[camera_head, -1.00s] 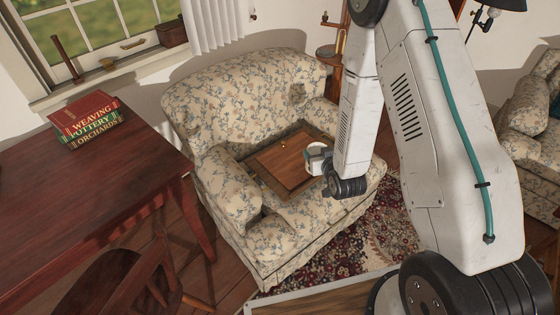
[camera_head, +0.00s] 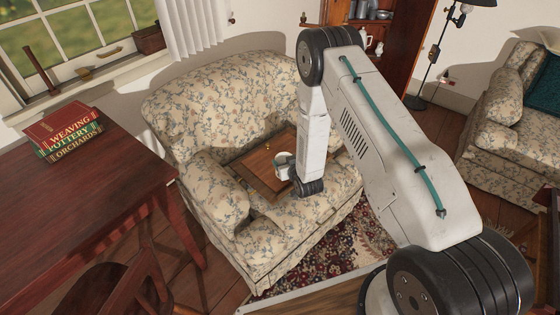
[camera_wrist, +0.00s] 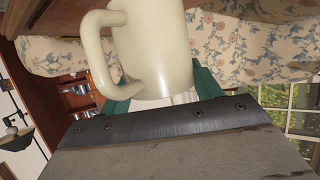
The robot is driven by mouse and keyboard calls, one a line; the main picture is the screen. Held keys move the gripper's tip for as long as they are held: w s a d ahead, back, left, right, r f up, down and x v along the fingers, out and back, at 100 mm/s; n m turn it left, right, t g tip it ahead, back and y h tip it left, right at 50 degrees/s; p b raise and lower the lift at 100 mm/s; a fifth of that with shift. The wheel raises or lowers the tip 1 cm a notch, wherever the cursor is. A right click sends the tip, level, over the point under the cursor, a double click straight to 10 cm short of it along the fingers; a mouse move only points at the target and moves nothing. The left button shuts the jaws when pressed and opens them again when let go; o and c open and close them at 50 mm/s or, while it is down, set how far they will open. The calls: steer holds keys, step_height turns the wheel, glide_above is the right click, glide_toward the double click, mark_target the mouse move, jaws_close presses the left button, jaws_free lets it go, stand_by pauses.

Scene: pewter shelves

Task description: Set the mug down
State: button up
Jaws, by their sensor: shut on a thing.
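The cream mug (camera_wrist: 152,45) fills the top middle of the wrist view, its handle at the left. Teal finger pads show on both sides of it, so my gripper (camera_wrist: 160,92) is shut on the mug. In the head view the mug (camera_head: 283,158) is small and pale at the end of my arm. It appears over the right part of a wooden tray (camera_head: 258,178) on the floral armchair (camera_head: 215,105). My arm hides part of the tray's right side. I cannot tell whether the mug's base touches the tray.
A dark red table (camera_head: 75,195) with stacked books (camera_head: 62,130) stands at the left, a wooden chair (camera_head: 110,280) before it. A floral sofa (camera_head: 510,125) is at the right. A patterned rug (camera_head: 340,250) lies in front of the armchair. The tray's left part looks bare.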

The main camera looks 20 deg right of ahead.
mark_target(280, 161)
steer(key=w, duration=0.3)
steer(key=w+a, duration=0.1)
steer(key=shift+w+a+f, duration=0.1)
steer(key=shift+w+f, duration=0.15)
steer(key=shift+w, duration=0.15)
steer(key=shift+f, duration=1.7)
steer(key=shift+s, duration=0.1)
steer(key=shift+f, duration=0.2)
steer(key=o, duration=1.2)
